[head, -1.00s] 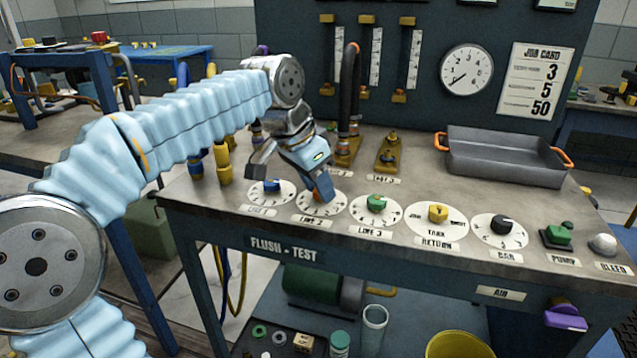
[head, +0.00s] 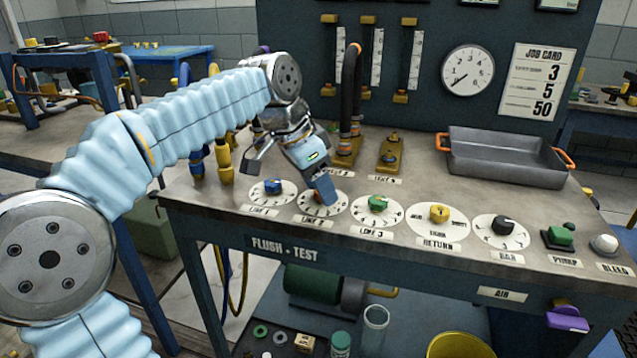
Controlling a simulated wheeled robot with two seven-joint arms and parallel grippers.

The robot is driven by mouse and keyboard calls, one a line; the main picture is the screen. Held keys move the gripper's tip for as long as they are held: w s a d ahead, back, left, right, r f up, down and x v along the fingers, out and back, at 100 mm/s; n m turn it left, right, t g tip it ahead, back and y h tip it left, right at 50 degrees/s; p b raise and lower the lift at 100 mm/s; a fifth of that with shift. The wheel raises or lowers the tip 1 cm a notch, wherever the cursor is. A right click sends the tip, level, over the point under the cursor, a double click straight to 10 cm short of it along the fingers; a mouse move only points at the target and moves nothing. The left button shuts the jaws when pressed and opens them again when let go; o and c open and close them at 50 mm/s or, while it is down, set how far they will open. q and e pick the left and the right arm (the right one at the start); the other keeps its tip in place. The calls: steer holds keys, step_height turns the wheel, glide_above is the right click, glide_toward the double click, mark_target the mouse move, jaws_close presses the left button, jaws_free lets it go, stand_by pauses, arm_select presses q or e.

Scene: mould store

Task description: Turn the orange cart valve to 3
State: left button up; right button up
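The orange valve (head: 317,197) sits on a round white numbered dial (head: 304,203) labelled LINE 2, at the bench front between a blue knob and a green knob. Only a little orange shows; my gripper covers the rest, so the number it points at cannot be read. My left gripper (head: 325,191) comes down from above, tilted, with its blue fingertips at the orange valve. One finger hides the other, so I cannot tell whether it is closed on the valve. My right gripper is not in view.
Left of the orange valve is a blue knob (head: 272,186); right are a green knob (head: 378,203), a yellow knob (head: 438,213) and a black knob (head: 502,225). Hoses and brass fittings (head: 390,157) stand behind. A grey tray (head: 503,160) lies at the back right. A job card (head: 537,85) reads 3, 5, 50.

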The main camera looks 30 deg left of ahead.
arm_select(q)
steer(key=shift+o, duration=0.3)
steer(key=v, duration=1.3)
steer(key=shift+a+r, duration=0.2)
steer(key=shift+r, duration=0.1)
steer(key=shift+s, duration=0.2)
